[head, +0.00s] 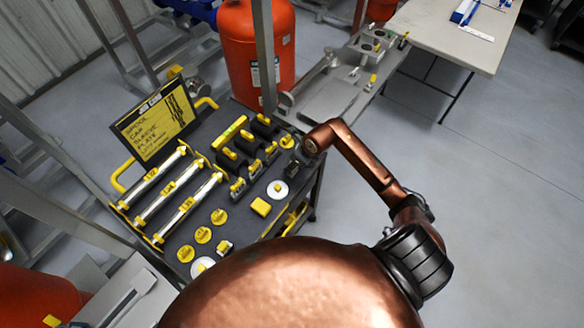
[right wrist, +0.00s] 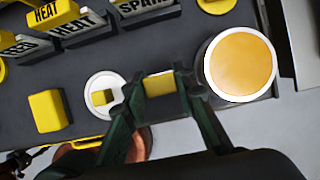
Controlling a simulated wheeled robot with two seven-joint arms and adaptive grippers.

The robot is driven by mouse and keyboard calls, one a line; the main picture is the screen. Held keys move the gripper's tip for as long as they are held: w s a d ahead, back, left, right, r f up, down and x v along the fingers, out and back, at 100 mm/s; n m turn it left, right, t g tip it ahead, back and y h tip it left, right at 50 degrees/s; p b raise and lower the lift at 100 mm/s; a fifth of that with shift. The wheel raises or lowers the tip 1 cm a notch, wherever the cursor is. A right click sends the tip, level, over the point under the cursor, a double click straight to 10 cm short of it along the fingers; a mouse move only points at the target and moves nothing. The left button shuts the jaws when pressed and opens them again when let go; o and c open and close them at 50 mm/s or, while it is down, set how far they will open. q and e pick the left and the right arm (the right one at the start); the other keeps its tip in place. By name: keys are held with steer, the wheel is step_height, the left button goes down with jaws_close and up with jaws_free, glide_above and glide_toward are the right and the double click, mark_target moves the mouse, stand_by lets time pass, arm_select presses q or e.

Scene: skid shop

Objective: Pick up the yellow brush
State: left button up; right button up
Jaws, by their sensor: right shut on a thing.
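My right gripper (right wrist: 158,100) is shut on a small yellow block-like piece between its dark green fingers. It looks like the yellow brush (right wrist: 159,84); no bristles show, and the fingers hide its sides. In the head view my right gripper (head: 294,168) is at the right edge of the black cart top (head: 236,190), and the piece in it is too small to make out. I cannot tell whether the piece is clear of the cart. My left gripper is not in view.
A white disc with a yellow knob (right wrist: 117,82) and a yellow block (right wrist: 47,110) lie beside the gripper. A large yellow round piece (right wrist: 240,64) is close on its other side. Labelled holders, silver rods (head: 160,185) and a sign (head: 155,122) fill the cart. Floor to the right is clear.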

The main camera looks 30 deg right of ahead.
steer(key=shift+r, duration=0.55)
steer(key=s+d+r+b, duration=0.1)
steer(key=s+d+r, duration=0.2)
steer(key=s+r, duration=0.9)
steer(key=shift+s, duration=0.85)
steer(key=o, duration=0.5)
steer(key=c, duration=0.4)
steer(key=shift+o, duration=0.2)
